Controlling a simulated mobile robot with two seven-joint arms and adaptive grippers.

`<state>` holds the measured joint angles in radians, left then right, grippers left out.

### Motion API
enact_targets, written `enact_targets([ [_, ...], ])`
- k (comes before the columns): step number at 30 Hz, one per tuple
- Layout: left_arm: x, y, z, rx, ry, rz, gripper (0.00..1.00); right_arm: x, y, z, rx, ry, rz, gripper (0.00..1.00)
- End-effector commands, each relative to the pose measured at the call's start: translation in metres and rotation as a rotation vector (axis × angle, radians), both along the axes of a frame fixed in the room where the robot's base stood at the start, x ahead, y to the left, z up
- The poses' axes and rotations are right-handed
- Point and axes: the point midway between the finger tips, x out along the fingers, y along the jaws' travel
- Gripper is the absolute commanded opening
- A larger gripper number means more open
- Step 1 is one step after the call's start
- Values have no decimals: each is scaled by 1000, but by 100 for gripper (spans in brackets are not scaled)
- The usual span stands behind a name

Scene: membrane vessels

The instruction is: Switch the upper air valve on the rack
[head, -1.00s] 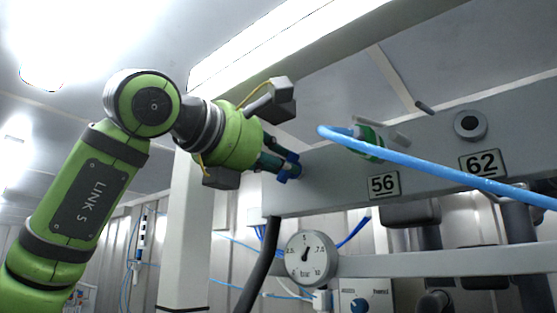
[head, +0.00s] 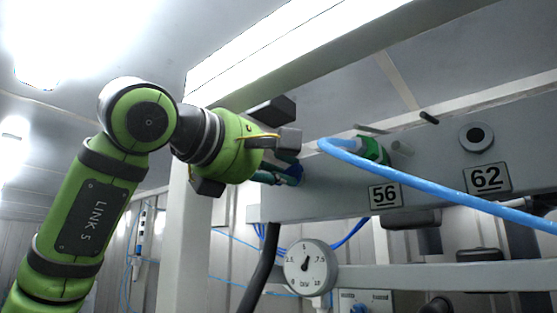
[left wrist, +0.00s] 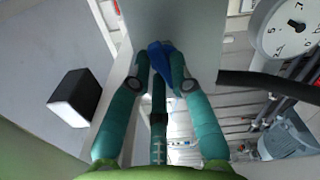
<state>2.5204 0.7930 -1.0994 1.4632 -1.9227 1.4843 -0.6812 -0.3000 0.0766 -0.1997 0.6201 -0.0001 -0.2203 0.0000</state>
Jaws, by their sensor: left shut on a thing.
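The upper air valve shows as a small blue handle (head: 298,172) at the left end of the grey rack beam (head: 330,195). My left gripper (head: 288,173) comes in from the left and is shut on this handle. In the left wrist view the teal fingers of my left gripper (left wrist: 160,72) close around the blue handle (left wrist: 160,57), against the grey beam face. The fingers hide part of the handle, and its exact angle is hard to tell. My right gripper is not in view.
A pressure gauge (head: 309,267) hangs below the beam, beside a black hose (head: 268,262). A light blue hose (head: 430,185) runs from a green fitting (head: 374,150) across the front of the beam, past the plates 56 (head: 384,195) and 62 (head: 487,178).

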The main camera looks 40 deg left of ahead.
Motion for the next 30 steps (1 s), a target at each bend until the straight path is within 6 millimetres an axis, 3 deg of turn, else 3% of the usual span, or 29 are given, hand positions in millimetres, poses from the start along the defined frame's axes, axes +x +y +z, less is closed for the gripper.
enact_targets([
  [12, 0, -1, 0, 261, -20, 2, 0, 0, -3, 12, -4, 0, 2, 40],
  [30, 0, -1, 0, 333, -28, 3, 0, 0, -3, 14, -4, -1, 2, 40],
])
